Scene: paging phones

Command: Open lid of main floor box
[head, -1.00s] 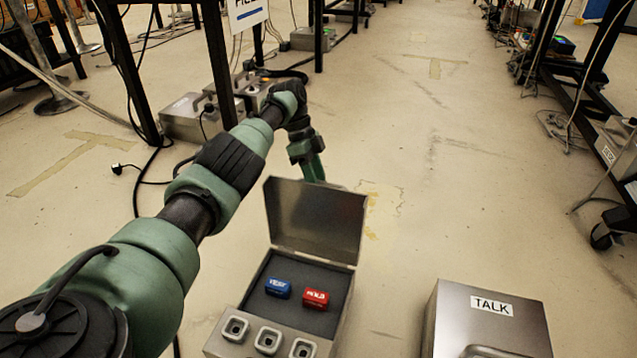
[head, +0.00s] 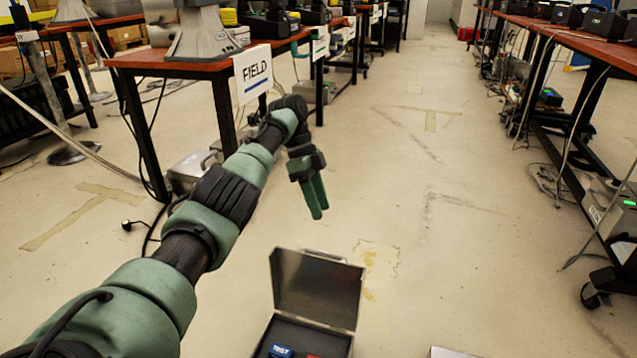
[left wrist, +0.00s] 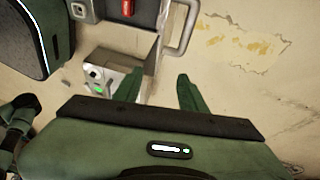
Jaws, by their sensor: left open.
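A grey metal floor box (head: 262,338) stands at the bottom centre of the head view, cut off by the frame edge. Its lid (head: 316,288) stands up, open, with a handle on its top edge. A blue block (head: 281,352) marked TEST and part of a red block show inside. My left gripper (head: 316,214) is open and empty, pointing down above and behind the raised lid, apart from it. In the left wrist view, the open fingers (left wrist: 157,90) show below the metal handle (left wrist: 187,32), and a red block (left wrist: 127,8) shows at the top. My right gripper is out of view.
A table with a FIELD sign (head: 252,74) stands at the left, with grey boxes under it. A wheeled rack (head: 600,270) with cables is at the right. The floor aisle (head: 430,180) between them is clear. A grey device with a green light (left wrist: 100,88) shows in the left wrist view.

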